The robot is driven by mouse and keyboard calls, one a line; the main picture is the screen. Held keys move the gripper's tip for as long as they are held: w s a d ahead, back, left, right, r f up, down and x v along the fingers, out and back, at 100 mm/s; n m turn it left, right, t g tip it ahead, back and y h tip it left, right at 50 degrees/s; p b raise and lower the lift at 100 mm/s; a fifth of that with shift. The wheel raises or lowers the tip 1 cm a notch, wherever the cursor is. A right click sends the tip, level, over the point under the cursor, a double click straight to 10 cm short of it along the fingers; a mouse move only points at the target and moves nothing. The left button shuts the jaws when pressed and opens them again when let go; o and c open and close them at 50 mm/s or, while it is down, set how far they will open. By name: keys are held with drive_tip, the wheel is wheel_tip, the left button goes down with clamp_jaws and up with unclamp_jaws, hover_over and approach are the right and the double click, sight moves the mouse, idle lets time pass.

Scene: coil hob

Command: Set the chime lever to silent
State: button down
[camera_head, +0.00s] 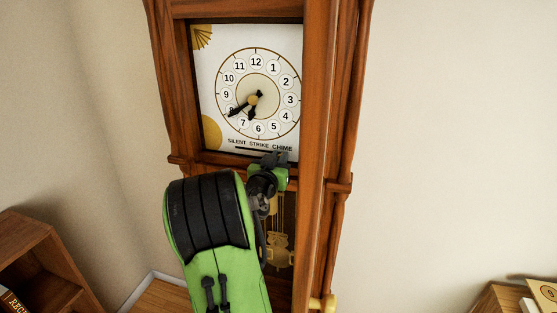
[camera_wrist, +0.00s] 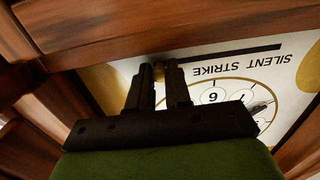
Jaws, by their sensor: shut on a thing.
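The chime lever (camera_wrist: 159,68) shows as a small brass-coloured bit between my fingertips in the wrist view. My gripper (camera_wrist: 159,72) is shut on it, at the CHIME end of the dark slot (camera_wrist: 235,54). In that view the dial is upside down, with SILENT at the far right, STRIKE in the middle, and the CHIME label hidden by my fingers. In the head view my gripper (camera_head: 274,160) is just under the CHIME label (camera_head: 282,148) on the clock dial (camera_head: 222,60) and hides the lever. The SILENT label (camera_head: 237,142) is at the slot's left.
The tall wooden clock case (camera_head: 178,80) frames the dial. Its open door's frame (camera_head: 319,100) stands close to the right of my gripper. A brass pendulum (camera_head: 279,250) hangs below. A wooden bookcase (camera_head: 30,260) is at lower left.

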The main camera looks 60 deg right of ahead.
sight(236, 147)
drive_tip(key=w+b, duration=0.1)
drive_tip(key=w, duration=0.3)
drive_tip(key=w+a+b, duration=0.1)
drive_tip(key=w, duration=0.4)
drive_tip(key=w+a+b, duration=0.1)
drive_tip(key=w+b, duration=0.1)
drive_tip(key=w, duration=0.2)
drive_tip(key=shift+w+a, duration=0.15)
drive_tip(key=shift+w, duration=0.25)
drive_tip(key=shift+r, duration=0.1)
drive_tip(key=c, duration=1.1)
unclamp_jaws()
drive_tip(key=shift+w, duration=0.15)
drive_tip(key=shift+a, duration=0.2)
drive_tip(key=s+a+b, duration=0.1)
drive_tip(key=a, duration=0.4)
drive_tip(key=a+b, duration=0.1)
drive_tip(key=a, duration=0.4)
drive_tip(key=s+a+b, duration=0.1)
drive_tip(key=a+b, duration=0.1)
drive_tip(key=a, duration=0.3)
drive_tip(key=shift+s, duration=0.35)
drive_tip(key=shift+a, duration=0.1)
